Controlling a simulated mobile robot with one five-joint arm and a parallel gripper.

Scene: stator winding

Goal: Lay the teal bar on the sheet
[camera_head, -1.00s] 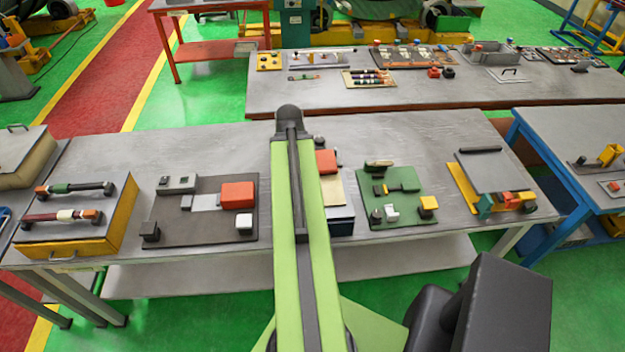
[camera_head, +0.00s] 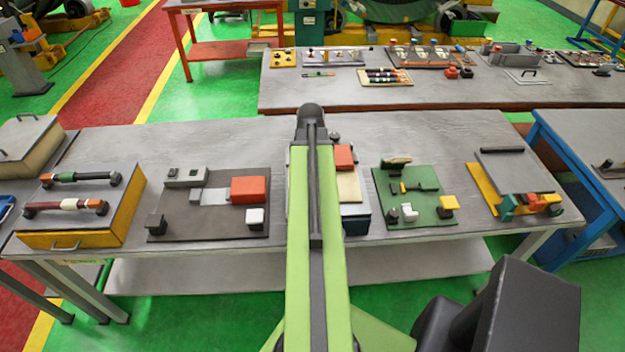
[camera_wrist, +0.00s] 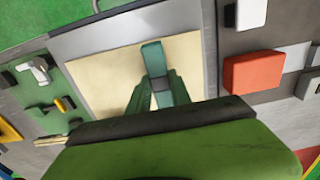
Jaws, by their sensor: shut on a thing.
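The teal bar (camera_wrist: 152,58) shows in the wrist view, pointing away from me over the cream sheet (camera_wrist: 98,77). My gripper (camera_wrist: 160,88) is shut on the bar's near part, with a green finger on each side. The bar's far end appears over the sheet; I cannot tell whether it touches it. In the head view my arm hides the gripper and the bar, and only a right-hand strip of the sheet (camera_head: 349,187) shows beside the arm.
A dark board with a red block (camera_head: 249,190) lies left of my arm. A green board (camera_head: 420,211) with small parts lies to the right. Another red block (camera_head: 344,157) sits behind the sheet. A yellow stand with a grey plate (camera_head: 515,172) is farther right.

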